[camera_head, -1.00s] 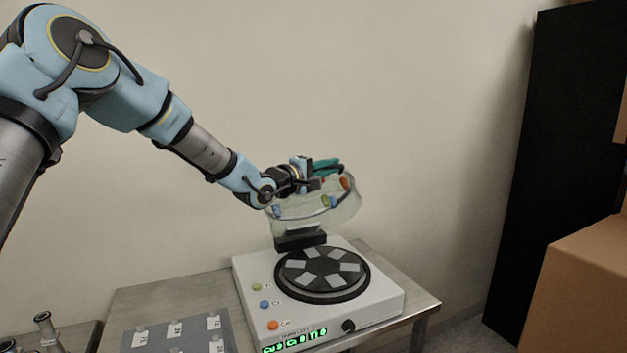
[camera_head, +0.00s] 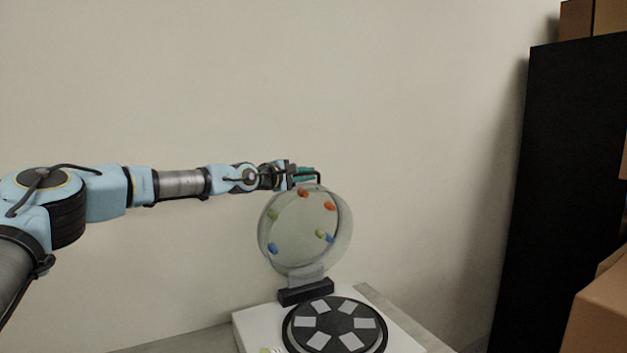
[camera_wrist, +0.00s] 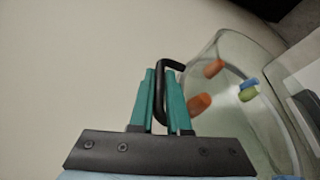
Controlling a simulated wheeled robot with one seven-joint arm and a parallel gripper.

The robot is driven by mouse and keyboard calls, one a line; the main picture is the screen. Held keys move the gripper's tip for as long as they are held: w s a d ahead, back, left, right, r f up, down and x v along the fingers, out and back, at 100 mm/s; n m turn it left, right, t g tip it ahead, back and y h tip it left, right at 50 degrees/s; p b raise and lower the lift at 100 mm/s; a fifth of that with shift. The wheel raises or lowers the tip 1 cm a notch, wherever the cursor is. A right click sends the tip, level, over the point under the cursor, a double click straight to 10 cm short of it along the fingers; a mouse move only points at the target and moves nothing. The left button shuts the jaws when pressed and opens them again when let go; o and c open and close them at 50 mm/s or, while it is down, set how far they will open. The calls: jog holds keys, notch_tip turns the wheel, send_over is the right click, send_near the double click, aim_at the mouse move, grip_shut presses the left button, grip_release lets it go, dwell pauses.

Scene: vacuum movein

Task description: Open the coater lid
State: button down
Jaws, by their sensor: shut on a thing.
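The coater (camera_head: 246,330) is a white box with a round black turntable (camera_head: 335,324) holding several pale squares. Its clear round lid (camera_head: 300,232) stands nearly upright on the black hinge block (camera_head: 305,291) at the back, with coloured plugs in its face. My gripper (camera_head: 303,176) is at the lid's top edge. In the wrist view my green fingers (camera_wrist: 161,98) are closed around the black lid handle (camera_wrist: 171,64), and the lid (camera_wrist: 240,75) shows tilted at the right.
The bare wall is behind the coater. A tall black cabinet (camera_head: 565,190) stands at the right with cardboard boxes (camera_head: 600,315) in front of it. The space above the turntable is clear.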

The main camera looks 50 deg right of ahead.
jog(key=shift+w+d+r+n+b, duration=0.1)
jog(key=shift+w+d+n+b, duration=0.15)
jog(key=shift+w, duration=0.35)
jog(key=shift+w+d+n+b, duration=0.15)
jog(key=shift+w+d, duration=0.2)
jog(key=shift+w, duration=0.2)
jog(key=c, duration=1.1)
grip_release()
jog(key=shift+s, duration=0.1)
jog(key=shift+o, duration=1.1)
